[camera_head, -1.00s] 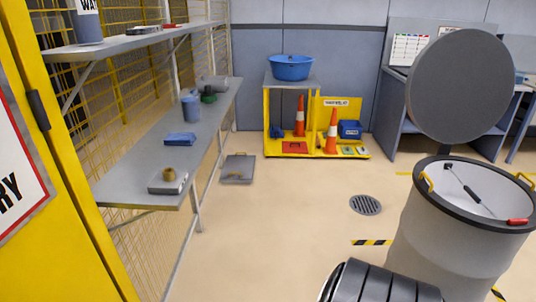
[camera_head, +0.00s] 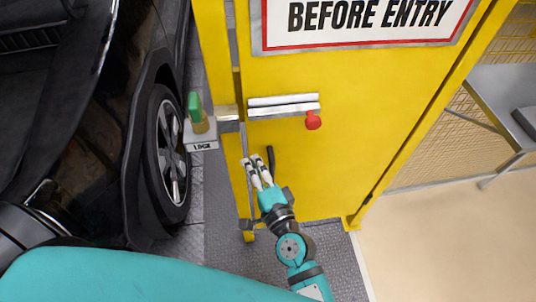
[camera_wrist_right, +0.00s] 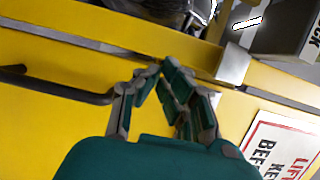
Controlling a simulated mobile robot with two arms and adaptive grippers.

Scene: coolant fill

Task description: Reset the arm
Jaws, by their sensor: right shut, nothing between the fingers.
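My right arm comes up from the bottom in the head view. Its gripper (camera_head: 257,170) is in front of the yellow door (camera_head: 345,150), close to the black door handle (camera_head: 270,158). In the right wrist view the fingers (camera_wrist_right: 160,68) are drawn together at the tips with nothing between them. The black handle (camera_wrist_right: 60,88) lies to their left there, apart from them. I cannot tell whether the fingertips touch the door. My left gripper is not in view.
A silver bolt with a red knob (camera_head: 313,120) is on the door below a warning sign (camera_head: 360,22). A small lock box (camera_head: 201,135) with a green-topped piece stands left of the door. A dark vehicle (camera_head: 165,150) fills the left. Floor (camera_head: 440,240) is clear at right.

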